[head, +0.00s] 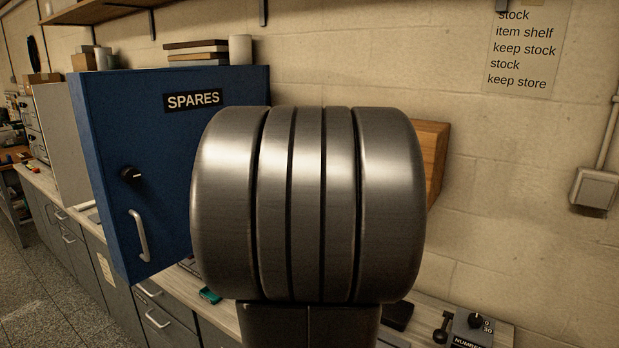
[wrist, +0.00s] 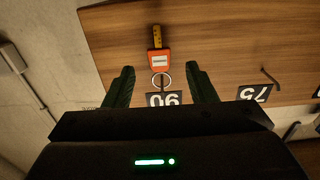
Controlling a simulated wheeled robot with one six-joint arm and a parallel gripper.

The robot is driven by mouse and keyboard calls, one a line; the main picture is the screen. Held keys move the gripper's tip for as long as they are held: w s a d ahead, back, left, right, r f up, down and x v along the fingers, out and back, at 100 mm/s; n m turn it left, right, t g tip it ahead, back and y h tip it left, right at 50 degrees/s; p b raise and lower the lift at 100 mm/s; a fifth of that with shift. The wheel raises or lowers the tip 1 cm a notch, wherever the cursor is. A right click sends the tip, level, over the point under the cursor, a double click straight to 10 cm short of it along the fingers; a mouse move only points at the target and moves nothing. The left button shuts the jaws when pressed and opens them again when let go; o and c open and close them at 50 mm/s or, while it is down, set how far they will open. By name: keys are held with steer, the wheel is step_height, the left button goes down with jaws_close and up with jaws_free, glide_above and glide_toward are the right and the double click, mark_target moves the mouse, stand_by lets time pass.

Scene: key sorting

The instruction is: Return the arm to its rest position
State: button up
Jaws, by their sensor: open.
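My gripper (wrist: 160,88) shows in the wrist view with its two dark fingers apart and nothing between them that it holds. Beyond the fingertips, a key with an orange tag (wrist: 159,60) and a metal ring hangs on a wooden board (wrist: 220,45), above an upside-down number label "90" (wrist: 163,99). I cannot tell how far the fingers are from the ring. In the head view my own arm fills the middle and hides most of the wooden board (head: 433,150); the gripper is not visible there.
A blue cabinet marked SPARES (head: 180,120), with a knob and handle, stands at the left. A label "75" (wrist: 255,93) and a hook are on the board. A number dial box (head: 474,328) sits on the bench at lower right.

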steer(key=s+a+r+p, duration=0.2)
steer(key=s+a+p, duration=0.1)
steer(key=s+p, duration=0.15)
steer(key=s+d+r+p, duration=0.2)
steer(key=s+d, duration=0.3)
steer(key=s, duration=0.1)
steer(key=shift+d+r+m+g+h, duration=0.15)
steer(key=shift+d+m+g+h, duration=0.15)
steer(key=shift+h, duration=0.1)
stand_by(0.4)
